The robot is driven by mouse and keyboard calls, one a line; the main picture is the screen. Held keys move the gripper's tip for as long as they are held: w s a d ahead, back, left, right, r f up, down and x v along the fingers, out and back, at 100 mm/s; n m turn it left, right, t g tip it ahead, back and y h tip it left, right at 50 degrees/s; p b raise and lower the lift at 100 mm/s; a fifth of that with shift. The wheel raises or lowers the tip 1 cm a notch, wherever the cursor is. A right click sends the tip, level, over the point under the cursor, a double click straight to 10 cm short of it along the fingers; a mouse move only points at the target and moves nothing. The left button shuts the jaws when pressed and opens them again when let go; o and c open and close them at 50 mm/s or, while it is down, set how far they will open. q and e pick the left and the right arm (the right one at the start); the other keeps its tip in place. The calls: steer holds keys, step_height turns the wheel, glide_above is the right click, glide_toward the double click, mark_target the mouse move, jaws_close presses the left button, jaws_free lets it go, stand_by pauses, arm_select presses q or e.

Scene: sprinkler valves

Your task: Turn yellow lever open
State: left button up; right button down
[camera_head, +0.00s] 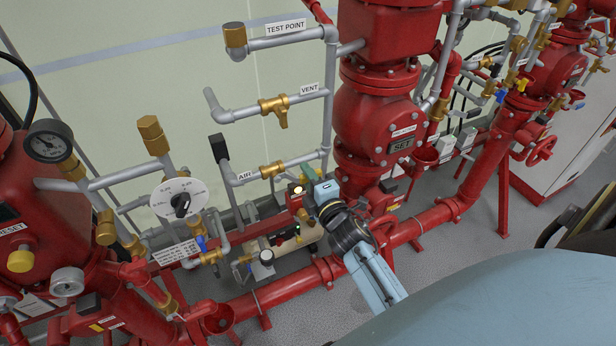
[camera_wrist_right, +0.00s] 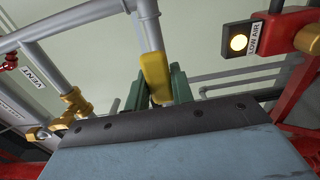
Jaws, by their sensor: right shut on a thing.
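The yellow lever (camera_wrist_right: 155,75) shows in the right wrist view as a short yellow bar at the end of a grey pipe-like part. My right gripper (camera_wrist_right: 160,88) has its green fingers on either side of it and is shut on it. In the head view my right gripper (camera_head: 309,184) reaches in from the lower right, beside the lit lamp of the red box. The lever is not clearly seen there, as the gripper and wrist cover that spot. My left gripper is in neither view.
A lit LOW AIR lamp (camera_wrist_right: 239,43) is close on the right. A brass valve (camera_head: 272,170) on the AIR pipe and the VENT valve (camera_head: 275,106) are left of the gripper. A large red riser (camera_head: 378,125) stands behind it. A red pipe (camera_head: 290,283) runs below.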

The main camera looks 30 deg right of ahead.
stand_by(0.3)
steer(key=c, duration=1.2)
jaws_free()
steer(key=s+a+b, duration=0.1)
steer(key=s, duration=1.2)
steer(key=shift+s+a+b, duration=0.15)
steer(key=shift+a+b, duration=0.15)
steer(key=shift+a, duration=0.05)
